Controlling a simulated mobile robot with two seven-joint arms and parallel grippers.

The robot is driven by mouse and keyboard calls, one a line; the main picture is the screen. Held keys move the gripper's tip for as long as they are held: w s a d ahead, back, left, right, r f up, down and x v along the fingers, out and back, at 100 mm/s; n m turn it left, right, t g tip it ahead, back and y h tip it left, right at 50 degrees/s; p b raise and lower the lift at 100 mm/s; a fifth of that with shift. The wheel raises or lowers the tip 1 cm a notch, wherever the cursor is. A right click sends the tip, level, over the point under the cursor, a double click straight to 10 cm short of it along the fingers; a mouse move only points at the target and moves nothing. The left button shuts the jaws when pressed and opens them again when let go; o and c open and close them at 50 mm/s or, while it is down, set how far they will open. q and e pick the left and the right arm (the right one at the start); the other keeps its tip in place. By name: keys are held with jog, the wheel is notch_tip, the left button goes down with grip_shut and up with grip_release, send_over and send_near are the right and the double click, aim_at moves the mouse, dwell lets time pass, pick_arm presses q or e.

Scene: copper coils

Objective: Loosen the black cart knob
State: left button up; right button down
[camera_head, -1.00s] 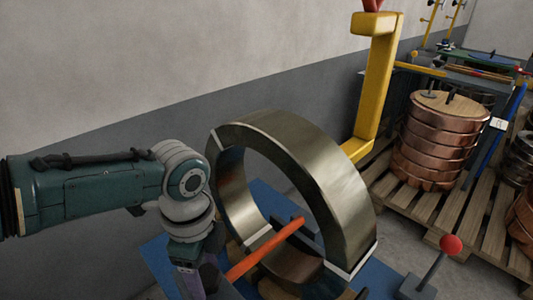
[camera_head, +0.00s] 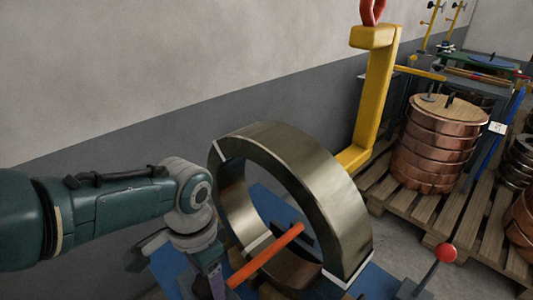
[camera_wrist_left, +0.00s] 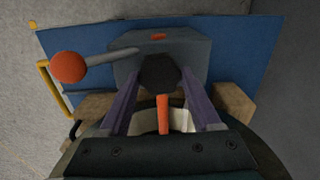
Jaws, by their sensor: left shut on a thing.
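The black cart knob (camera_wrist_left: 159,72) is a dark, many-sided knob in the middle of the left wrist view, in front of a grey block on the blue cart (camera_wrist_left: 232,55). My left gripper (camera_wrist_left: 160,84) has its two purple fingers shut on the knob from both sides. In the head view, the left gripper (camera_head: 210,282) points down beside the big metal ring at the lower edge, and the knob is hidden there. My right gripper is in neither view.
A large upright metal ring (camera_head: 325,185) stands on the cart, with an orange bar (camera_head: 266,255) through it. A red-ball lever (camera_head: 445,253) stands at right. A yellow hook (camera_head: 376,95) and copper coils (camera_head: 433,150) on a wooden pallet are behind.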

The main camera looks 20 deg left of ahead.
aim_at(207, 282)
pick_arm(q)
jog(key=n, duration=0.4)
jog(key=shift+r+n+p, duration=0.1)
jog(key=shift+n+p, duration=0.2)
jog(key=shift+n, duration=0.1)
dwell(0.4)
jog(key=o, duration=1.4)
jog(key=shift+c, duration=0.2)
notch_tip(207, 282, up, 8)
jog(key=p, duration=0.6)
jog(key=shift+f, duration=0.25)
